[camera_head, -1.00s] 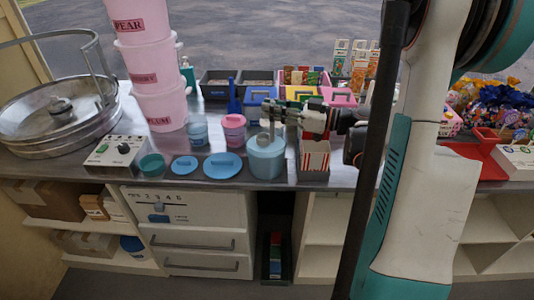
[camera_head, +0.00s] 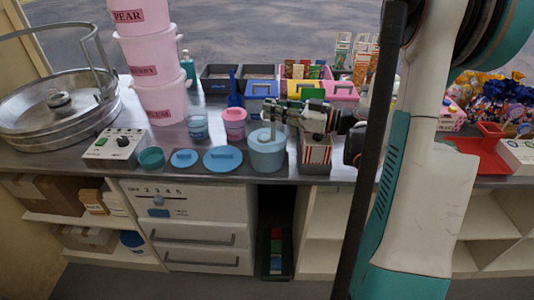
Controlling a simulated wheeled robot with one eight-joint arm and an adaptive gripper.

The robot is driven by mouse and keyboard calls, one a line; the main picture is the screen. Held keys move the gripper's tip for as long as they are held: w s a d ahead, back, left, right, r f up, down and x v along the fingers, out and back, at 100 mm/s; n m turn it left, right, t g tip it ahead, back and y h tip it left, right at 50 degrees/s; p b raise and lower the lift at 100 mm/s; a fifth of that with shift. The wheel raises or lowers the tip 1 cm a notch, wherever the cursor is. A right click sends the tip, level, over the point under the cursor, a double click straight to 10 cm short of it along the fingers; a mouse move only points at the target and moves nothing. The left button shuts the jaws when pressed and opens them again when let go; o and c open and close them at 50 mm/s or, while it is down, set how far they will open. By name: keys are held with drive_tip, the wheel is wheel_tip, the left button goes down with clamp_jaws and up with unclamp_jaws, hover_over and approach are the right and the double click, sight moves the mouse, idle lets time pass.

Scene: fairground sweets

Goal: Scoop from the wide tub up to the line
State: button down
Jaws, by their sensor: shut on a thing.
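A wide blue tub (camera_head: 267,157), open at the top, stands near the counter's front edge. My gripper (camera_head: 274,114) is right above it, fingers pointing left, and is shut on a thin greyish handle. The lower end of the held thing goes down towards the tub's mouth. I cannot make out its shape or the tub's contents. A small pink tub (camera_head: 234,124) and a small blue tub (camera_head: 197,128) stand to the left, behind two blue lids (camera_head: 222,160) (camera_head: 184,158). I cannot make out a fill line on any of them.
A striped box (camera_head: 316,156) stands close right of the wide tub. Coloured boxes (camera_head: 301,91) and a blue scoop (camera_head: 235,92) stand behind. A red tray (camera_head: 483,147) is far right.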

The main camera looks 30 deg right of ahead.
drive_tip(key=shift+r, duration=0.1)
wheel_tip(320, 180, up, 8)
drive_tip(key=p, duration=0.5)
drive_tip(key=shift+f, duration=0.2)
